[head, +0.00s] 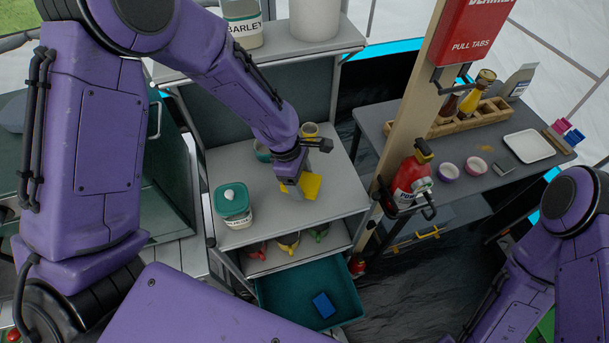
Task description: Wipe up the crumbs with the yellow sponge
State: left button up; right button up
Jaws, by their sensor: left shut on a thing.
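My left gripper (294,186) is over the middle shelf of the grey shelf unit, pointing down. It is shut on the yellow sponge (311,186), which shows on both sides of the fingers. I cannot tell whether the sponge touches the shelf. A small brownish patch that looks like the crumbs (485,148) lies on the dark side table (450,197) at the right, near a purple bowl and a pink bowl. My right arm shows at the lower right; its gripper is out of view.
A green-lidded jar (233,204) stands left of the gripper, with cups behind it. A teal tray (279,292) below holds a blue sponge (324,305). A wooden post (408,110) and red extinguisher (411,178) stand between shelf and side table. A white tray (529,146) lies near the crumbs.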

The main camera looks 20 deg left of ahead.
pick_arm(q)
jog(key=shift+r, duration=2.35)
